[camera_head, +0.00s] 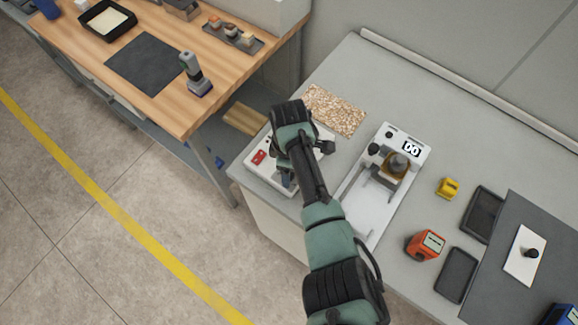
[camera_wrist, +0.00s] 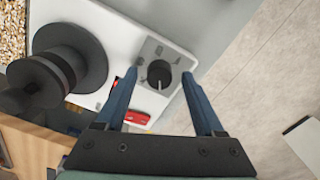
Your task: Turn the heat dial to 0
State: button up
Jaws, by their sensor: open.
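The heat dial (camera_wrist: 158,73) is a dark round knob on a grey panel of a white device (camera_head: 255,172) at the left end of the grey bench. Its pointer setting is too small to read surely. My gripper (camera_wrist: 160,76) is open, its two blue fingers on either side of the dial. I cannot tell whether either finger touches it. In the head view my gripper (camera_head: 289,180) is over the front of the white device, and my arm hides the dial. A red switch (camera_wrist: 137,115) is beside the dial panel; it also shows in the head view (camera_head: 259,157).
A dark stepped round part (camera_wrist: 68,66) stands beside the dial. A white machine with a 00 display (camera_head: 411,149) is to the right. A speckled mat (camera_head: 335,109) lies behind. Orange (camera_head: 425,245) and yellow (camera_head: 447,188) devices sit farther right. A wooden table (camera_head: 160,25) is at left.

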notch_tip(320, 180, up, 13)
jog(key=b, duration=0.2)
dwell(0.4)
dwell(0.4)
